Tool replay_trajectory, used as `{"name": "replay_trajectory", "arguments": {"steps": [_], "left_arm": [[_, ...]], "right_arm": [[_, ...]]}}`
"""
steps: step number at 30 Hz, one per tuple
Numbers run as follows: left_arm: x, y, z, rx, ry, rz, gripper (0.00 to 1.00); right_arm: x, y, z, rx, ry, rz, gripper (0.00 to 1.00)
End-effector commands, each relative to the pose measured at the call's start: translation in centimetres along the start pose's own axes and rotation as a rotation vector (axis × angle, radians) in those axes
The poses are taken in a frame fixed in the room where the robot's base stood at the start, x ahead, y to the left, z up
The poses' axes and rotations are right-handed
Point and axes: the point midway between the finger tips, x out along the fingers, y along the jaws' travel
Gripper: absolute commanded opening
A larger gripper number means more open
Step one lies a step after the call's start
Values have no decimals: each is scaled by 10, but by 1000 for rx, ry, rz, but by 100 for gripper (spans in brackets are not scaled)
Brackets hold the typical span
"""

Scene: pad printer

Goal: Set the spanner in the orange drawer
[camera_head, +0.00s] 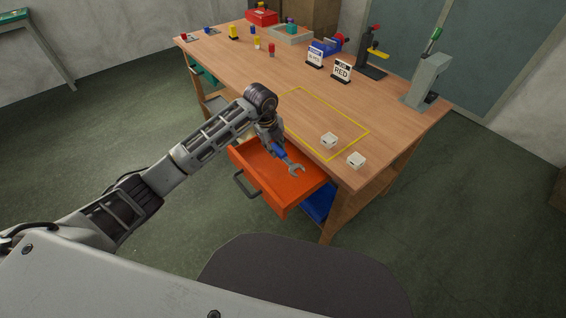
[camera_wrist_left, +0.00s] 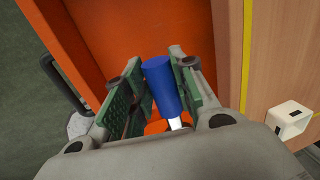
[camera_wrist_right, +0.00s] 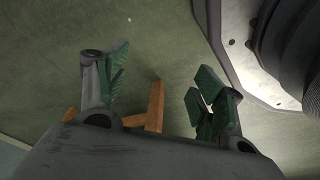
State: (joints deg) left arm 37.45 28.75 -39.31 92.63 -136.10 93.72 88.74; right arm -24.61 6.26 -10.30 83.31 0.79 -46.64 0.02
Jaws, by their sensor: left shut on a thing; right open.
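The spanner (camera_head: 289,161) has a blue handle and a grey open-ended head. My left gripper (camera_head: 273,143) is shut on its blue handle, which also shows between the green finger pads in the left wrist view (camera_wrist_left: 163,84). The orange drawer (camera_head: 265,174) is pulled out from the table's front. The gripper and spanner are over the drawer's opening; I cannot tell whether the spanner touches the drawer floor. My right gripper (camera_wrist_right: 158,98) is open and empty above the floor, outside the head view.
The wooden table (camera_head: 240,62) has a yellow outlined area with white cubes (camera_head: 329,141) near it. A blue bin (camera_head: 318,204) sits below the tabletop. The drawer has a dark handle (camera_head: 243,186).

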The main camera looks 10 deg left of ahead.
Motion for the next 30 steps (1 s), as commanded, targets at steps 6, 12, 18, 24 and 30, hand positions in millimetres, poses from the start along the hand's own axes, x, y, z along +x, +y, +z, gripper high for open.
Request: {"name": "replay_trajectory", "arguments": {"steps": [6, 12, 18, 24, 30], "left_arm": [[27, 6, -2, 1, 3, 1, 0], [50, 10, -2, 0, 1, 0, 0], [57, 12, -1, 0, 1, 1, 0], [56, 11, -1, 0, 1, 0, 0], [66, 13, -2, 0, 1, 1, 0]], "right_arm": [[-6, -3, -6, 0, -1, -5, 68], [-14, -6, -13, -1, -7, -10, 68], [-21, -8, -16, -2, -6, -13, 68], [-20, -9, -12, -1, -13, -13, 68], [-18, -9, -9, -1, -21, -13, 68]]}}
